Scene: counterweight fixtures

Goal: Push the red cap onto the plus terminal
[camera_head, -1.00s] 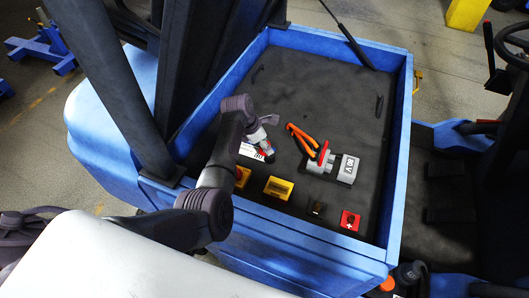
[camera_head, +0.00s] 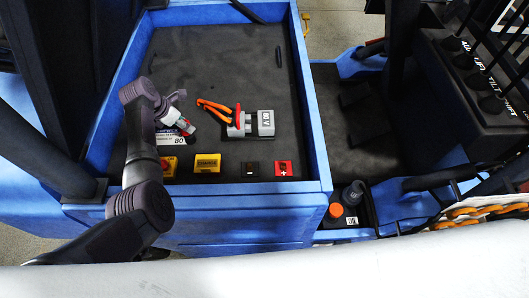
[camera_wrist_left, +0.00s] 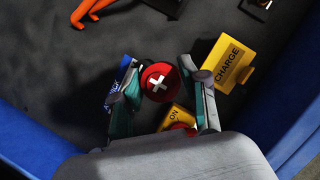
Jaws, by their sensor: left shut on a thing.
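My left gripper (camera_head: 182,126) is low over the left part of the tray, above a white and blue labelled item (camera_head: 170,139). In the left wrist view its fingers (camera_wrist_left: 160,76) are shut on the red cap (camera_wrist_left: 159,82), a round red piece with a white plus. The plus terminal (camera_head: 283,168) is a red square block marked "+" at the front right of the tray, well to the right of the gripper. A black block marked "-" (camera_head: 251,169) sits left of it. My right gripper is not in view.
Along the tray's front are a yellow CHARGE block (camera_head: 207,163) and a yellow ON block (camera_head: 168,166) with a red button. Orange-handled pliers (camera_head: 212,108) and a grey connector (camera_head: 265,123) with a red handle lie mid-tray. Blue walls (camera_head: 307,110) enclose it; the back is clear.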

